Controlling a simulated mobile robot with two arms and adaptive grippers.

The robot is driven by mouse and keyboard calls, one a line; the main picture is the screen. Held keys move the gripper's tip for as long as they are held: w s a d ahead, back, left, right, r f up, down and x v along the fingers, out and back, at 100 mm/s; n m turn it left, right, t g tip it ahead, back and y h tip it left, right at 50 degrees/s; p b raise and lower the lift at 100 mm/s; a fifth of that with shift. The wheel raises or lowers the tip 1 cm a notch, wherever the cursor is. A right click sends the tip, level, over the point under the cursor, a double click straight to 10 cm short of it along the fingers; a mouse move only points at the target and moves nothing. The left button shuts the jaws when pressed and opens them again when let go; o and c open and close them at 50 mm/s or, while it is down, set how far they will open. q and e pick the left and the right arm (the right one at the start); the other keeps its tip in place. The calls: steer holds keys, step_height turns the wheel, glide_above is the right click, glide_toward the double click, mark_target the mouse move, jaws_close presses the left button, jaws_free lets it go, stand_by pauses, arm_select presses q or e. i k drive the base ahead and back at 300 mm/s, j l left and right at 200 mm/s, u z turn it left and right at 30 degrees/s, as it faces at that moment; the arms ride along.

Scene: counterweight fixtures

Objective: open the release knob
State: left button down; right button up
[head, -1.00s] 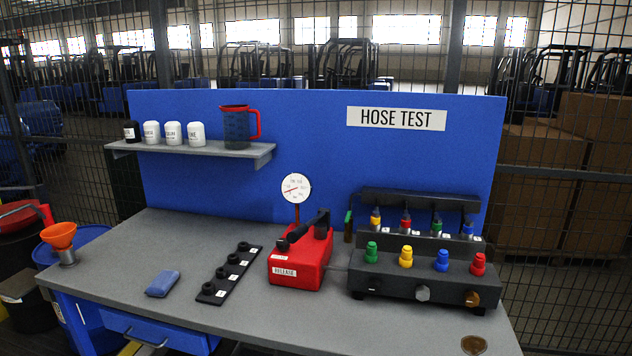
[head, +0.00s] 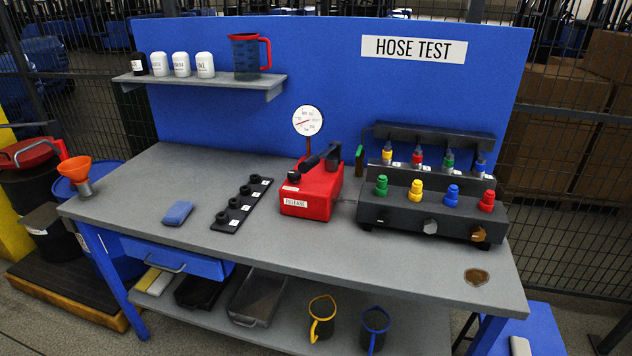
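A red pump box (head: 311,192) stands on the grey bench, with a white label reading RELEASE on its front. A black knob (head: 294,177) sits on top of the box at its left, above the label. A black lever handle (head: 321,158) slants up across the top. A round white gauge (head: 307,120) stands on a post behind the box. Whether the knob is open or closed cannot be told at this size. Neither of my grippers is in view.
A black manifold (head: 430,214) with coloured caps stands right of the pump. A black strip (head: 241,206) with several sockets and a blue block (head: 177,213) lie to its left. A brown stain (head: 476,277) is near the front right. The bench front is mostly clear.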

mark_target(294, 176)
steer(key=i+l+u, duration=0.15)
steer(key=i, duration=0.35)
steer(key=i+l+u, duration=0.15)
steer(key=i+l, duration=0.15)
steer(key=i, duration=0.2)
